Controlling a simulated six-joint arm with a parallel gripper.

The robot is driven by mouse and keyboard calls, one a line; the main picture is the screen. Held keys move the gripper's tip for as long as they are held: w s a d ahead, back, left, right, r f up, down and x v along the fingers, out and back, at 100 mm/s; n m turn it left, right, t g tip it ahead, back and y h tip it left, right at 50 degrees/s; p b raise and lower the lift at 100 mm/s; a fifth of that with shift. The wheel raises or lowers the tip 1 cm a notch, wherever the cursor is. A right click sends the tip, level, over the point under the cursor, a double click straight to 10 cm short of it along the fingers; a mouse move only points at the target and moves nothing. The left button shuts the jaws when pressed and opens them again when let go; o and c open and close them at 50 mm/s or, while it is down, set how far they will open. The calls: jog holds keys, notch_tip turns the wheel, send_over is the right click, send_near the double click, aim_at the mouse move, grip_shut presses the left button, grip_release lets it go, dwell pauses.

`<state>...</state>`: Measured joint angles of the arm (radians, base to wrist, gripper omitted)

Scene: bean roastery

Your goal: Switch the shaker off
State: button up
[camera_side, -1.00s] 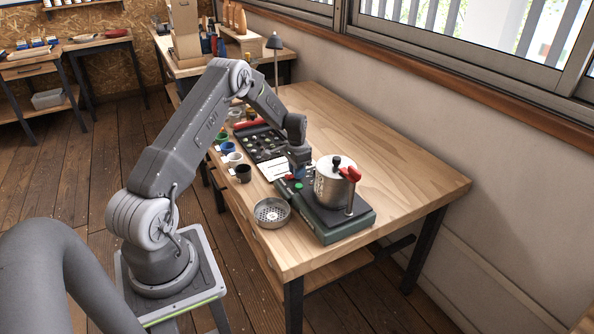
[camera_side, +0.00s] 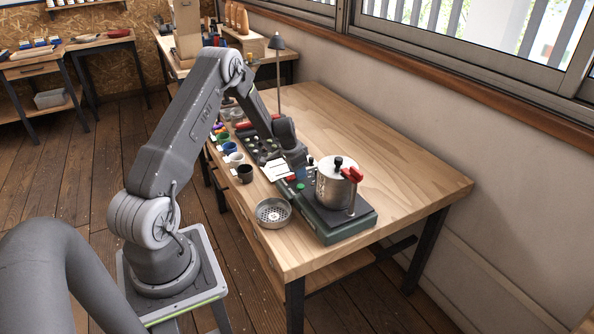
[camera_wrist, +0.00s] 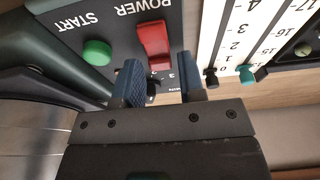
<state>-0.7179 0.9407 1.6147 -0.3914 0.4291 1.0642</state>
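The shaker (camera_side: 334,229) is a dark green base on the table, with a steel canister (camera_side: 333,189) and red clamp handles (camera_side: 352,174) on top. In the wrist view its panel shows a red rocker switch (camera_wrist: 153,43) marked POWER and a round green START button (camera_wrist: 97,52). I cannot tell which way the rocker is set. My gripper (camera_side: 298,168) is above the panel end of the shaker. In the wrist view my gripper (camera_wrist: 164,80) has its fingers apart and empty, with the rocker just beyond the gap. A black knob (camera_wrist: 152,88) shows between the fingers. Contact cannot be told.
A perforated steel sieve pan (camera_side: 272,212) stands left of the shaker. Several small cups, such as a black one (camera_side: 244,173), line the table's left edge. The table's right side is clear.

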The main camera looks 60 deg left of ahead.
aim_at(288, 178)
jog(key=shift+o, duration=0.9)
jog(key=v, duration=1.3)
jog(key=shift+r, duration=0.4)
jog(key=shift+s, duration=0.15)
